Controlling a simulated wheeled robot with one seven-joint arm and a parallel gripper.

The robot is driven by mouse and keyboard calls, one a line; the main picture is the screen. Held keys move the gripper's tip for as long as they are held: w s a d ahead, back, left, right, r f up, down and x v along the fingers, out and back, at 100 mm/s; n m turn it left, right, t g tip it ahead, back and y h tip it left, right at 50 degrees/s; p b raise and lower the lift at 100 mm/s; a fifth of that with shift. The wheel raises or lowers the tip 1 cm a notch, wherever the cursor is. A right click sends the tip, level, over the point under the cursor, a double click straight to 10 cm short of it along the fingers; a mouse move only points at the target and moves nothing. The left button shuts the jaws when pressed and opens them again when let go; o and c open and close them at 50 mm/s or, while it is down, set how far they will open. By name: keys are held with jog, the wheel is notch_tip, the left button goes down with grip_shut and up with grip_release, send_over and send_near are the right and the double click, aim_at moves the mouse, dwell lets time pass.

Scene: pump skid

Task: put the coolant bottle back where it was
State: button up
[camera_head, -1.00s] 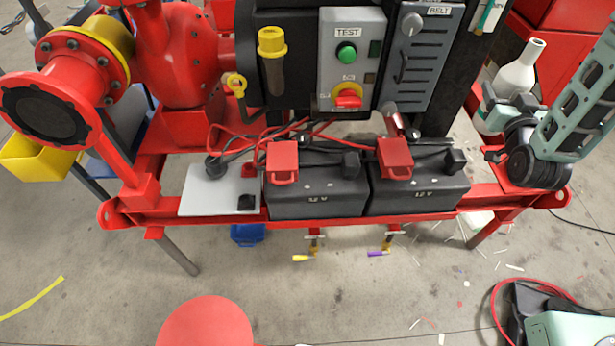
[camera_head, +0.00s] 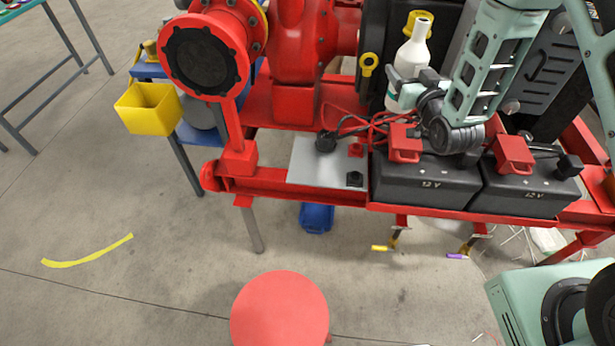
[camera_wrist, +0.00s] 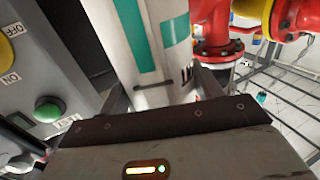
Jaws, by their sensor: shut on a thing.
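The coolant bottle, white with a teal label (camera_head: 412,57), is upright in front of the dark panel in the head view. Its neck overlaps a yellow cap behind it. My gripper (camera_head: 402,86) is shut around its lower body and holds it above the batteries. In the wrist view the bottle (camera_wrist: 148,35) stands between the two fingers of my gripper (camera_wrist: 165,88), with its teal label facing the camera. The head view hides part of its base behind my gripper and wrist.
Two 12 V batteries (camera_head: 425,182) with red terminal covers sit on the red skid frame (camera_head: 330,193). A yellow bin (camera_head: 150,108) hangs at the left. A red round top (camera_head: 280,310) is in front.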

jog(key=a+f+n+g+y+b, duration=0.2)
jog(key=a+f+n+y+b, duration=0.15)
jog(key=a+f+b, duration=0.6)
jog(key=a+f+n+g+y+b, duration=0.15)
jog(key=a+f+y+b, duration=0.35)
jog(key=a, duration=0.7)
notch_tip(320, 180, down, 8)
jog(key=b, duration=0.1)
jog(key=shift+s+f+n, duration=0.15)
jog(key=shift+s+n, duration=0.15)
jog(key=shift+s, duration=0.1)
jog(key=shift+f+t+b, duration=0.15)
jog(key=shift+t+b, duration=0.1)
jog(key=shift+b, duration=0.05)
jog(key=o, duration=1.1)
jog(key=shift+o, duration=0.2)
